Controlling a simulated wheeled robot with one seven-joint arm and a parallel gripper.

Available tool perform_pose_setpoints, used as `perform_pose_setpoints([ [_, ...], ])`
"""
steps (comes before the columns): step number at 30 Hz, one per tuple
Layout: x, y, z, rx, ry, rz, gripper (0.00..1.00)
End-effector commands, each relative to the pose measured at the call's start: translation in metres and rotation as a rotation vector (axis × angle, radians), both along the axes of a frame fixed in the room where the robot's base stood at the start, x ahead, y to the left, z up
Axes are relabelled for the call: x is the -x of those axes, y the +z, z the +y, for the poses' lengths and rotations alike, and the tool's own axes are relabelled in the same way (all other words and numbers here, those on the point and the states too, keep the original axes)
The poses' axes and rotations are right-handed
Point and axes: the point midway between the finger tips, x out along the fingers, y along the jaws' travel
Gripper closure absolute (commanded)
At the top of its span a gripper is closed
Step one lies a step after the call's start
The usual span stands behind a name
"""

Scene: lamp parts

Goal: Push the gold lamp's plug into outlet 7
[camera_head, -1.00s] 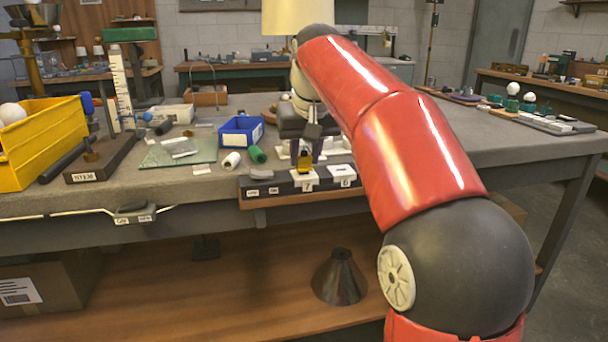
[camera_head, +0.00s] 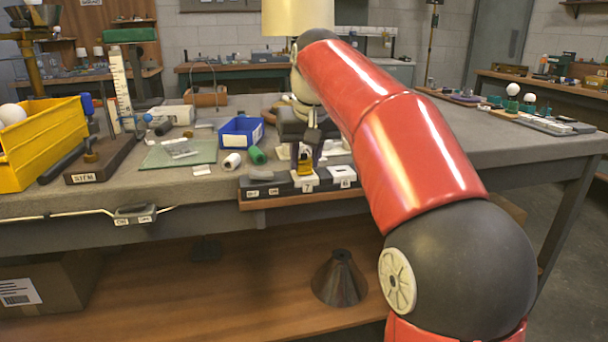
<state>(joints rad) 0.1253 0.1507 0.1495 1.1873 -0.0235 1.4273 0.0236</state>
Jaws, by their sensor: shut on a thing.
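My gripper (camera_head: 305,152) points down over the front of the workbench, shut on the gold lamp's plug (camera_head: 305,167). Only a small gold-yellow part of the plug shows between the fingers. Outlet 7 (camera_head: 303,183) is a white block with a "7" label on the dark outlet strip at the bench's front edge. The plug is right at the top of outlet 7, upright as far as I see. I cannot tell how deep it sits, as the prongs are hidden. Outlet 6 (camera_head: 342,173) is just to the right.
A glass plate (camera_head: 160,156) and a yellow crate (camera_head: 45,145) are farther left. My arm hides part of the bench's right side.

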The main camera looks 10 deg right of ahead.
Motion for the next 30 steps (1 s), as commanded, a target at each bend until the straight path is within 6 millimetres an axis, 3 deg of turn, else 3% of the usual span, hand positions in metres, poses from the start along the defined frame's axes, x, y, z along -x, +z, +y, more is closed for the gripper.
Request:
perform_pose_setpoints([
  [26,0.0004,-0.0053,-0.0001,0.0,0.0,0.007,0.99],
  [27,0.0003,-0.0054,-0.0001,0.0,0.0,0.007,0.71],
  [30,0.0003,-0.0052,-0.0001,0.0,0.0,0.006,0.58],
])
